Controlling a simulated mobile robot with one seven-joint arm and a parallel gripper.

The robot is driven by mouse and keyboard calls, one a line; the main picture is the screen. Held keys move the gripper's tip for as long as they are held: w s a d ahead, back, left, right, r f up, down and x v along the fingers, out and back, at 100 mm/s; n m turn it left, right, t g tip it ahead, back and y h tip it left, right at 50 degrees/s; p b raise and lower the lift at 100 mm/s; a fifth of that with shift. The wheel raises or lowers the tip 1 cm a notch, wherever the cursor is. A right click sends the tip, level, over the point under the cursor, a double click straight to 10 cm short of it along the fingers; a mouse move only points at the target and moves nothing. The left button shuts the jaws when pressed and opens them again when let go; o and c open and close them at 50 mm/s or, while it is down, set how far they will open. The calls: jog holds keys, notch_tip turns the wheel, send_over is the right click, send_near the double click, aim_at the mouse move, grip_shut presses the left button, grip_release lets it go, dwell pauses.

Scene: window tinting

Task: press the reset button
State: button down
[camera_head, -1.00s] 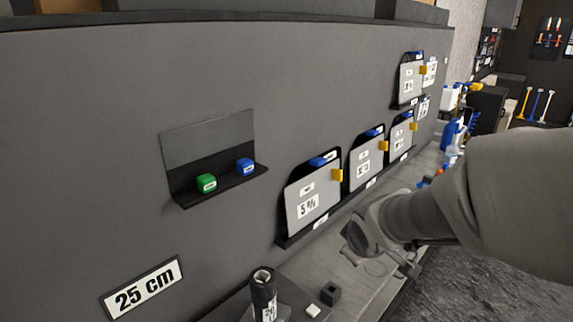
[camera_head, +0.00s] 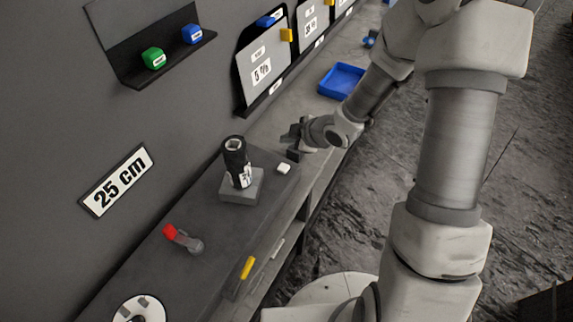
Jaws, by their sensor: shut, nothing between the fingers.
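No part carries a readable "reset" label, so I cannot tell for sure which one is the reset button. A small white block (camera_head: 284,168) sits on the dark bench top, right of a black cylinder. A red-tipped part (camera_head: 170,231) with a grey rounded end lies on the bench further front. Green (camera_head: 153,58) and blue (camera_head: 192,34) cubes with small labels rest on a wall shelf. My gripper (camera_head: 290,138) is shut and empty, just behind the white block in the picture; whether it touches anything is unclear.
The black cylinder (camera_head: 236,160) stands upright on a grey base (camera_head: 241,190). A blue tray (camera_head: 342,81) lies behind my wrist. Grey panels (camera_head: 263,68) stand along the wall, and a yellow piece (camera_head: 247,267) is at the bench's front edge.

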aim_at(287, 169)
jog(key=shift+f, duration=0.1)
dwell(0.3)
notch_tip(287, 169, down, 9)
jog(key=b, duration=0.7)
jog(key=shift+b, duration=0.4)
dwell(1.4)
jog(key=shift+f+b, duration=0.3)
jog(key=shift+b, duration=0.2)
jog(key=shift+f+b, duration=0.4)
jog(key=shift+b, duration=0.05)
dwell(0.6)
jog(key=shift+r, duration=0.1)
jog(key=shift+r+p, duration=0.75)
jog(key=shift+r+p, duration=2.1)
jog(key=shift+r, duration=0.4)
